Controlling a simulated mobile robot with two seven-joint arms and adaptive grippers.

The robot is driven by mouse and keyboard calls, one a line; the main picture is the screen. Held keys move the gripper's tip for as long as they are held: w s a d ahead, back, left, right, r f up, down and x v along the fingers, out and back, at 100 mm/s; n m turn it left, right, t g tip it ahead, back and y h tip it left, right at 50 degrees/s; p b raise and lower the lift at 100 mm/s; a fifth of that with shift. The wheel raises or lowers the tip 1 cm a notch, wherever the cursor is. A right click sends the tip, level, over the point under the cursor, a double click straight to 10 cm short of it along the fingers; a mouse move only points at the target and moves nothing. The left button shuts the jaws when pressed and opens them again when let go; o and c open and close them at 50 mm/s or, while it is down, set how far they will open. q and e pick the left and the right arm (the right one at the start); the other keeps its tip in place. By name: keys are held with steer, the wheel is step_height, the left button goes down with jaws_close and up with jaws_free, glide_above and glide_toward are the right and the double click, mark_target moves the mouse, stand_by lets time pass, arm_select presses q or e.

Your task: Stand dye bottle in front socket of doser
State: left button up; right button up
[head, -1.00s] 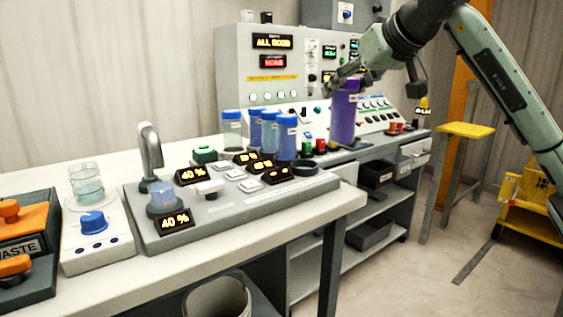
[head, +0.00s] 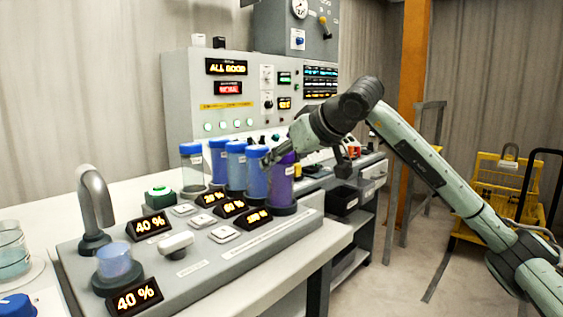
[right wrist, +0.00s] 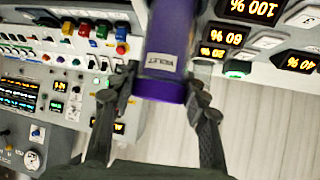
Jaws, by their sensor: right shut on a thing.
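The dye bottle (head: 281,184) is purple and upright at the right end of a row of blue-capped bottles. My right gripper (head: 280,153) is shut on its upper part. In the right wrist view the bottle (right wrist: 168,50), with a violet label, is between the two fingers (right wrist: 162,92). The doser (head: 205,262) is a grey sloped unit with displays. Its front socket (head: 284,210), a dark ring, shows at the bottle's foot. I cannot tell whether the bottle rests in it or is just above. My left gripper is not in view.
Blue-capped bottles (head: 235,168) stand close beside the purple one. A bent grey tap (head: 95,205) and a small cup (head: 114,262) are at the doser's left. A control cabinet (head: 225,115) stands behind. Free floor and a yellow cart (head: 500,185) are on the right.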

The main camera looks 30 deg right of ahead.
steer(key=o, duration=1.5)
steer(key=shift+c, duration=0.2)
steer(key=v, duration=1.2)
steer(key=shift+r, duration=0.15)
